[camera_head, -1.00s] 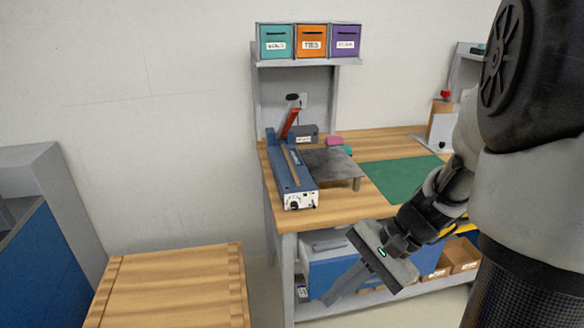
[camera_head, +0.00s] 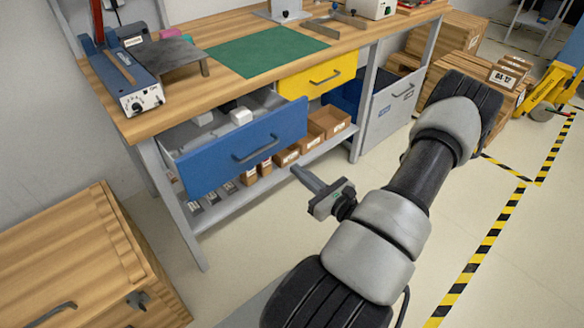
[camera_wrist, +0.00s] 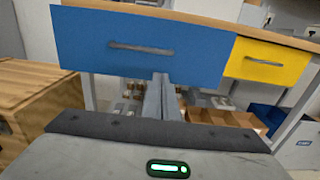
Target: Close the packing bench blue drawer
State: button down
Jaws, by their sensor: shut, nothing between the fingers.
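The packing bench's blue drawer (camera_head: 225,155) is pulled out below the worktop, and items inside show behind its front. It has a grey bar handle (camera_head: 256,148). The blue front also fills the upper left of the wrist view (camera_wrist: 90,45), with its handle (camera_wrist: 142,49) across the middle. My gripper (camera_head: 297,170) is shut and empty, in front of and to the right of the drawer's front in the head view. In the wrist view the closed fingers (camera_wrist: 160,78) overlap the front's lower edge, below the handle. I cannot tell whether they touch it.
A yellow drawer (camera_head: 318,76) sits right of the blue one, looking shut. Cardboard bins (camera_head: 330,121) stand on the lower shelf (camera_head: 219,208). A wooden crate (camera_head: 75,260) stands at lower left. A bench leg (camera_head: 178,205) stands between. Floor (camera_head: 440,215) to the right is open.

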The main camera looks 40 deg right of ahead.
jog(key=b, duration=0.2)
send_near(272, 151)
jog(key=w+a+r, duration=0.3)
jog(key=w+r, duration=0.1)
jog(key=w, duration=0.2)
jog(key=shift+w+d, duration=0.2)
jog(key=shift+d, duration=0.05)
